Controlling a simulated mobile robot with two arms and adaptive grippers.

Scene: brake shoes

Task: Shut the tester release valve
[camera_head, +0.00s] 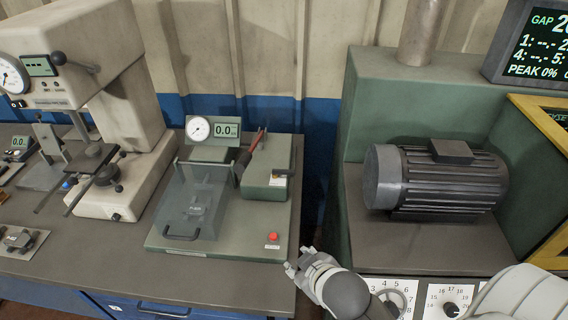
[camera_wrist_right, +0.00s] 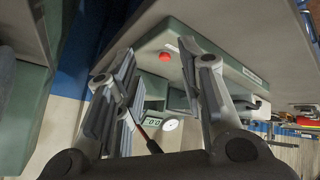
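The tester (camera_head: 228,243) is a grey-green unit on the bench, with a round dial, a 0.0 display (camera_head: 227,130), a clear guard (camera_head: 196,197), a red-handled lever (camera_head: 252,145) and a red button (camera_head: 273,237). A small dark fitting (camera_head: 280,172) with a pale tag sits on its right housing; I cannot tell for sure that it is the release valve. My right gripper (camera_head: 305,264) is just right of the tester's front right corner, apart from the fitting. In the right wrist view my gripper (camera_wrist_right: 155,62) is open and empty, with the red button (camera_wrist_right: 165,56) visible between its fingers. My left gripper is not in view.
A green machine with a grey motor (camera_head: 440,180) and dial panel (camera_head: 420,298) stands to the right. A beige press (camera_head: 100,90) stands left of the tester. A narrow gap separates bench and machine. The bench front (camera_head: 200,287) is clear.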

